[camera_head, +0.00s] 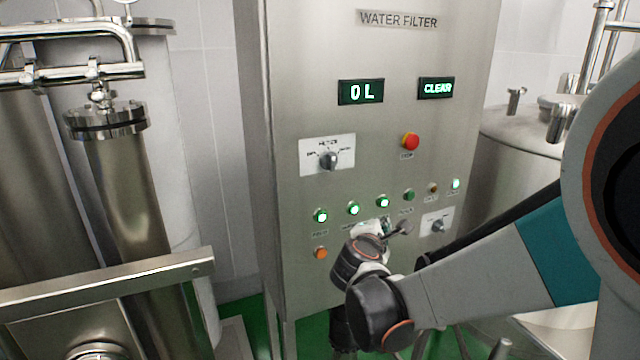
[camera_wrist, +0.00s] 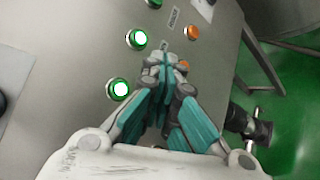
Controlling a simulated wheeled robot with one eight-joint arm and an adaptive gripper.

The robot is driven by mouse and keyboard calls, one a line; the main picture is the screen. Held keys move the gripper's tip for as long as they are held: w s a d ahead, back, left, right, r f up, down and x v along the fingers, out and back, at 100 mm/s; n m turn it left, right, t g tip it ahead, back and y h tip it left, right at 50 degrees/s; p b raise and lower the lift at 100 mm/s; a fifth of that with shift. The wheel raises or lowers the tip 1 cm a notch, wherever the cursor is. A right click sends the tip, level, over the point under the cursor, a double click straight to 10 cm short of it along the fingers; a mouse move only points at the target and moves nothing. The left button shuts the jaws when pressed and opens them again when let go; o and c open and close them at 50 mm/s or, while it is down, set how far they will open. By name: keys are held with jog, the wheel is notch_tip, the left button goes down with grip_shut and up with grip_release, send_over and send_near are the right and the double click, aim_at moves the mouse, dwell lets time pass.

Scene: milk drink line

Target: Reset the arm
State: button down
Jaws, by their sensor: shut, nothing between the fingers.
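My arm reaches in from the right in the head view and bends down in front of the lower part of the water filter panel (camera_head: 290,100). In the wrist view my gripper (camera_wrist: 163,68) has its teal fingers together with nothing between them. Its tips are close to the panel face, near the lit green buttons and an orange button; I cannot tell whether they touch it. In the head view the fingers are mostly hidden behind my wrist.
The panel carries a "0 L" display (camera_head: 361,92), a "CLEAR" display (camera_head: 436,88), a red stop button (camera_head: 411,142), a rotary selector (camera_head: 329,159) and several lit green buttons. Steel tanks and pipes stand at left (camera_head: 125,190) and right (camera_head: 520,150). Green floor shows below.

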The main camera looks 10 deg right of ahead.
jog(key=s+d+f+m+g+y+b, duration=0.1)
jog(key=s+d+f+m+g+b, duration=0.15)
jog(key=s+m, duration=0.35)
jog(key=s+d+f+m+g+y+b, duration=0.1)
jog(key=s+f+m+b, duration=0.15)
jog(key=s, duration=0.65)
jog(key=s+a+f+m+g+y+b, duration=0.1)
jog(key=s+a+f+m+y+b, duration=0.1)
jog(key=s, duration=0.5)
jog(key=s+a+f+m+g+y+b, duration=0.1)
jog(key=s+a+f+m+y+b, duration=0.1)
jog(key=s+f+m, duration=0.3)
jog(key=s+a+m+b, duration=0.1)
jog(key=s+m, duration=0.1)
jog(key=s, duration=0.1)
jog(key=shift+s+f+g+y, duration=0.25)
jog(key=shift+g+y, duration=0.1)
jog(key=shift+y, duration=0.05)
